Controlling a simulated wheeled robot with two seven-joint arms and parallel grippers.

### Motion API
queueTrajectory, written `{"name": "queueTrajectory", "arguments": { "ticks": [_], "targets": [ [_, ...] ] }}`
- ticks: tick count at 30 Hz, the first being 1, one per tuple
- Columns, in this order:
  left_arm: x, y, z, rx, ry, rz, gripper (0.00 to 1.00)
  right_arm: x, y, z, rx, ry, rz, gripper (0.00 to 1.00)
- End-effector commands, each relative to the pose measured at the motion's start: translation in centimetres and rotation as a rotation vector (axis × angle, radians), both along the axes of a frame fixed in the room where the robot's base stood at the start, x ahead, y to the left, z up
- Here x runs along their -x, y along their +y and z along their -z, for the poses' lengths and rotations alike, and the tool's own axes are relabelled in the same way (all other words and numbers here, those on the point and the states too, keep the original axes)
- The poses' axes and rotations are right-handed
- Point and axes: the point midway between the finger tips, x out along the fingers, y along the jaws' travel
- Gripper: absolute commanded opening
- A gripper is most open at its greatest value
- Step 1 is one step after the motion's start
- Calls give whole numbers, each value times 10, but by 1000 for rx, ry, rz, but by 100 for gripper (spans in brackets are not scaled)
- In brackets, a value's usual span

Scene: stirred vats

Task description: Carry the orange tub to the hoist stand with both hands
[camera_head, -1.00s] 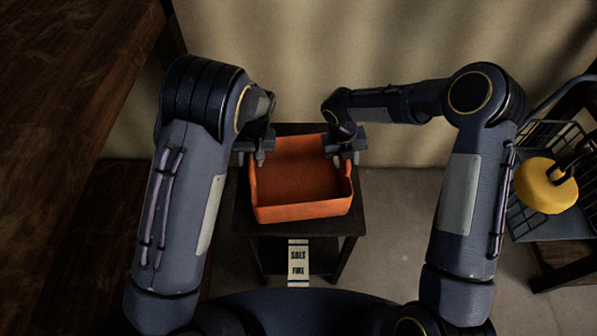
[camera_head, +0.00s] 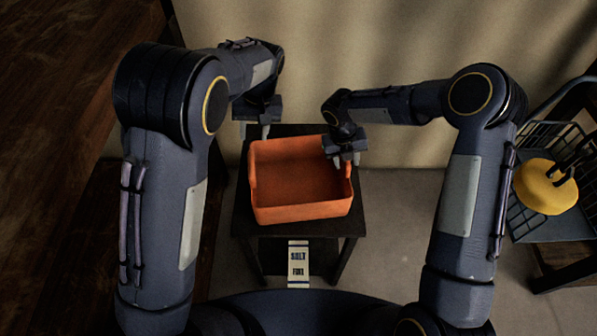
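The orange tub (camera_head: 300,212) sits upright on a small dark stand (camera_head: 358,222), and its inside looks empty. My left gripper (camera_head: 255,129) is open and empty, beyond the tub's far left corner and apart from it. My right gripper (camera_head: 347,160) is at the tub's right wall near the far corner. Its fingers stand apart, one on the inner side and one on the outer side of that wall. I cannot make out which thing in view is the hoist stand.
A dark wooden surface (camera_head: 60,110) lies at the left. Bare floor (camera_head: 400,215) shows right of the stand.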

Motion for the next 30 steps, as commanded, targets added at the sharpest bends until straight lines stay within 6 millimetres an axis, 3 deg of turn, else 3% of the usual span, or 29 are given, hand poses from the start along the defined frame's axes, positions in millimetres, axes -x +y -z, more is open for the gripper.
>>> {"name": "queueTrajectory", "arguments": {
  "ticks": [5, 18, 23, 30],
  "targets": [
    [0, -1, -3, 0, 0, 0, 38, -1, 4, -19, -1, -5, 0, 38],
    [0, 0, -2, 0, 0, 0, 38, 2, 21, -103, -2, -5, -1, 38],
    [0, 0, -2, 0, 0, 0, 38, 2, 23, -115, -1, -2, 1, 38],
    [0, 0, -2, 0, 0, 0, 38, 3, 23, -117, -1, -1, 0, 38]
  ]
}}
